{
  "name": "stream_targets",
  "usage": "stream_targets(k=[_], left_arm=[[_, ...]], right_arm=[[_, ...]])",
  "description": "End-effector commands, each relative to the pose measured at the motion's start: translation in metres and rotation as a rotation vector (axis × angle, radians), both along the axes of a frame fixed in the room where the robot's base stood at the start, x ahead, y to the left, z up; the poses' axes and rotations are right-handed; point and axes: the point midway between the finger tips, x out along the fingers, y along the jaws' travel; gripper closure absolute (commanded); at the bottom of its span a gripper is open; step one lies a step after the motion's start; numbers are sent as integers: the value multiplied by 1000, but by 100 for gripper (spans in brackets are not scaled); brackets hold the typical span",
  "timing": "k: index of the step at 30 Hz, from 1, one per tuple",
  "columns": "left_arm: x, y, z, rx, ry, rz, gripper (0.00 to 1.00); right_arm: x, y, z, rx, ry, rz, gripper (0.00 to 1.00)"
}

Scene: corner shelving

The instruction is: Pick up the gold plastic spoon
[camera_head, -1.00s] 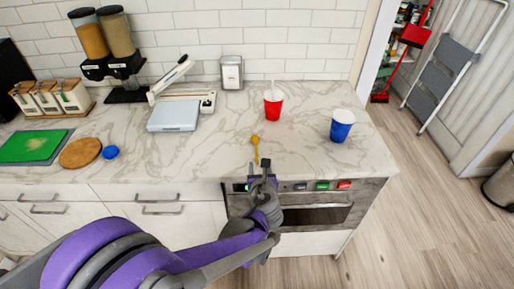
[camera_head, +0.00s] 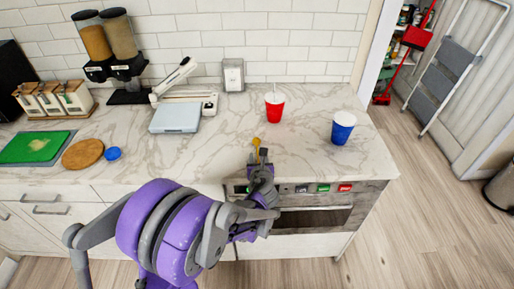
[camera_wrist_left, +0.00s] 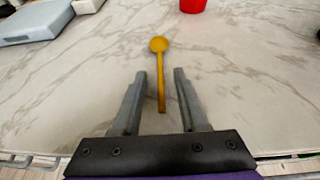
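The gold spoon (camera_wrist_left: 159,65) lies on the marble counter in the left wrist view, its bowl pointing away from me and its handle toward me. In the head view only its bowl end (camera_head: 256,142) shows clearly; my gripper hides most of the handle. My left gripper (camera_wrist_left: 158,80) is open and empty. The handle's near end appears between its two grey fingers in the left wrist view, and I cannot tell how high the fingers are above the counter. In the head view the left gripper (camera_head: 259,155) is over the counter's front edge. My right gripper is not in view.
A red cup (camera_head: 274,108) stands behind the spoon, and a blue cup (camera_head: 342,128) stands to the right. The counter around the spoon is clear.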

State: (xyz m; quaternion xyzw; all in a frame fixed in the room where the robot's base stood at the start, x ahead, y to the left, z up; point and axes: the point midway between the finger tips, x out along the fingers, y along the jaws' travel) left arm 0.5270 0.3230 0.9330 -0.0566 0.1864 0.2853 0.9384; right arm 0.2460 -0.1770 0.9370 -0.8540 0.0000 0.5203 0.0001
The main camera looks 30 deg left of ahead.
Motion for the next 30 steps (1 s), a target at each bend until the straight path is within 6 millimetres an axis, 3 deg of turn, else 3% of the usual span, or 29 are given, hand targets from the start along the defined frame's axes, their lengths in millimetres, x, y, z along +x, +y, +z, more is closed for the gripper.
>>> stream_targets(k=[1,6,22,26,30], left_arm=[[0,0,0,0,0,0,69],[0,0,0,0,0,0,99],[0,0,4,0,0,0,100],[0,0,16,-1,-1,0,100],[0,0,42,0,-1,0,100]], right_arm=[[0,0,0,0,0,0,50],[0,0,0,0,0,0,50],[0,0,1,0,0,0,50],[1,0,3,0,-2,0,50],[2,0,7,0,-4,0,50]])
